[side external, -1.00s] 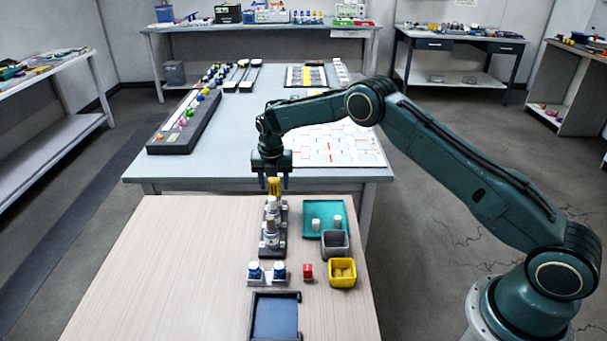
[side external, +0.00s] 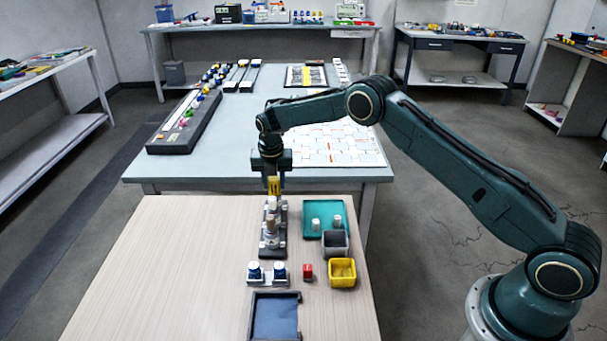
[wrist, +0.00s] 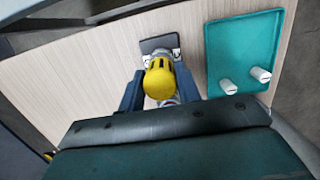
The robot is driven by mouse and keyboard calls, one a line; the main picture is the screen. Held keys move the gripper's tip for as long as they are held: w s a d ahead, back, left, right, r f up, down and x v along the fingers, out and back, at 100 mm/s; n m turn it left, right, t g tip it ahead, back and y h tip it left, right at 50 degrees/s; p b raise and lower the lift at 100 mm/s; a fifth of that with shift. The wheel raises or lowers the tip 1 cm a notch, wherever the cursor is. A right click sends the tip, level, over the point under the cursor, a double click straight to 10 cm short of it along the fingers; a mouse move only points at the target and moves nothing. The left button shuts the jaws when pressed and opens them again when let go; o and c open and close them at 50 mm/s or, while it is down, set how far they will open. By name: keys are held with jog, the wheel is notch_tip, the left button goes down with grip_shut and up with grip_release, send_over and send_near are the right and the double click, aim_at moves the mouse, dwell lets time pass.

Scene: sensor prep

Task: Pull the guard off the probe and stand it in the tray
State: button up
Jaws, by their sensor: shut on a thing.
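A yellow guard (side external: 274,186) is between the fingers of my gripper (side external: 273,180), which is shut on it at the far end of a dark rack (side external: 265,252). In the wrist view the guard (wrist: 159,80) is seen from above, with a blue finger on each side. White and metal parts show close below it; I cannot tell whether the guard still touches the probe. The teal tray (side external: 312,231) lies to the right of the rack. Two white cylinders stand in it, one (side external: 315,223) left of the other (side external: 337,221).
The table's left side is clear.

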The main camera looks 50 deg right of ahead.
aim_at(274, 178)
jog(key=shift+r, duration=1.25)
dwell(1.4)
jog(key=shift+r, duration=2.55)
jog(key=s+d+r, duration=0.6)
jog(key=s+d, duration=0.2)
jog(key=d, duration=0.1)
jog(key=shift+s, duration=0.2)
jog(key=shift+f, duration=0.15)
notch_tip(274, 178, down, 20)
jog(key=shift+r, duration=0.1)
dwell(0.5)
